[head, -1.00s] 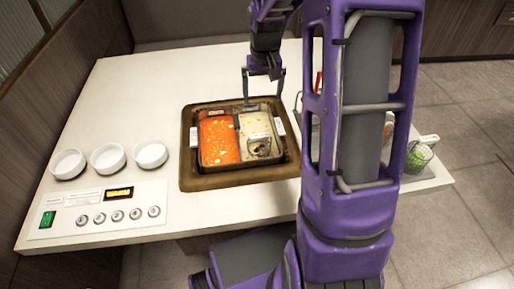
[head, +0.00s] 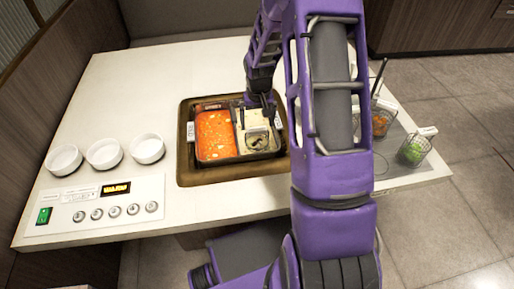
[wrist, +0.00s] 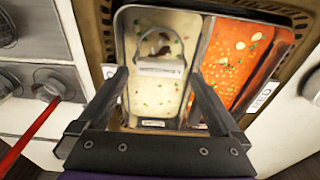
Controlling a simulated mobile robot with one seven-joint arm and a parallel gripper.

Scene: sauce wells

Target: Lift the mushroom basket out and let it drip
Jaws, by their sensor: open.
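The pot has two wells: an orange-red broth (head: 216,135) on the left and a pale broth (head: 244,148) on the right in the head view. A small wire basket (head: 258,140) sits in the pale broth, its contents too small to name. In the wrist view its dark rim (wrist: 146,42) shows, with a white labelled handle block (wrist: 148,79) on the gripper's side. My gripper (wrist: 157,76) is open, its fingers apart on either side of the block, with gaps left. In the head view my gripper (head: 257,103) is over the back of the pale well, partly hidden by my arm.
Baskets with orange (head: 380,122) and green (head: 414,152) food stand at the counter's right end. Three white bowls (head: 104,153) and a control panel (head: 95,205) are at the left. A red rod (wrist: 32,135) is near the gripper in the wrist view.

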